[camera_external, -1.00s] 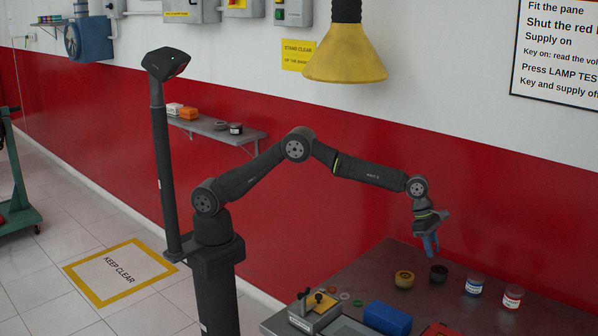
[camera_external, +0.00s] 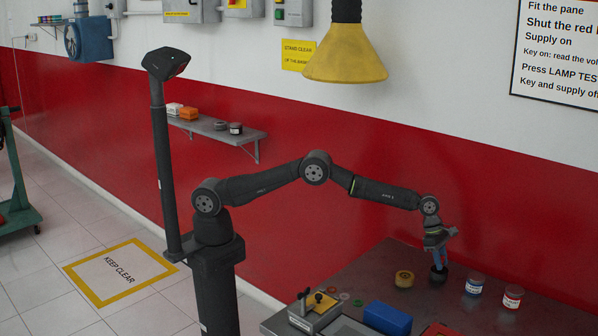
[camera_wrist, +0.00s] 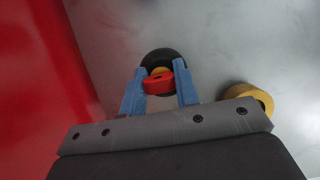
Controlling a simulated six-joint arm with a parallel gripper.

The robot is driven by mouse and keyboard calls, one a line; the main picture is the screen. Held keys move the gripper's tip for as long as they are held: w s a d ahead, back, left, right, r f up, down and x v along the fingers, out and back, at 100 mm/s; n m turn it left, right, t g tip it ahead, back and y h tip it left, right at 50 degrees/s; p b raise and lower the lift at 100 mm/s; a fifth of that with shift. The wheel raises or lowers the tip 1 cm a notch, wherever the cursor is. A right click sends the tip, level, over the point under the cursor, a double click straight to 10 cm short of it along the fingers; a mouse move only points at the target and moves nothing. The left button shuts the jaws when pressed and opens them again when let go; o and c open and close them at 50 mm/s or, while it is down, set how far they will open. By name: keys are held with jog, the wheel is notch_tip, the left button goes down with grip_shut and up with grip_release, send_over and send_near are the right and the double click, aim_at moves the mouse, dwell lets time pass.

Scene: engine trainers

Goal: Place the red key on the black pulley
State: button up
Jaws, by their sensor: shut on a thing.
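The red key (camera_wrist: 155,83) is between the blue fingers of my gripper (camera_wrist: 159,93), which is shut on it. The black pulley (camera_wrist: 162,56) is directly beyond the key in the wrist view, partly covered by it, with a small yellowish patch at its middle. In the external view my gripper (camera_external: 438,262) points down right over the black pulley (camera_external: 439,277) on the grey table. I cannot tell whether the key touches the pulley. The key cannot be made out in the external view.
A yellow pulley (camera_external: 404,279) lies left of the black one; it also shows in the wrist view (camera_wrist: 252,97). Two labelled jars (camera_external: 475,285) (camera_external: 512,297) stand to the right. A blue box (camera_external: 387,318) and a switch box (camera_external: 315,311) are nearer. The red wall is behind.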

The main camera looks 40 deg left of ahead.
jog(key=o, duration=0.9)
jog(key=shift+f, duration=0.1)
jog(key=shift+o, duration=0.2)
jog(key=shift+a+r, duration=0.1)
jog(key=shift+r, duration=0.4)
jog(key=v, duration=1.1)
jog(key=shift+a, duration=0.1)
jog(key=x, duration=1.2)
jog(key=shift+r, duration=1.05)
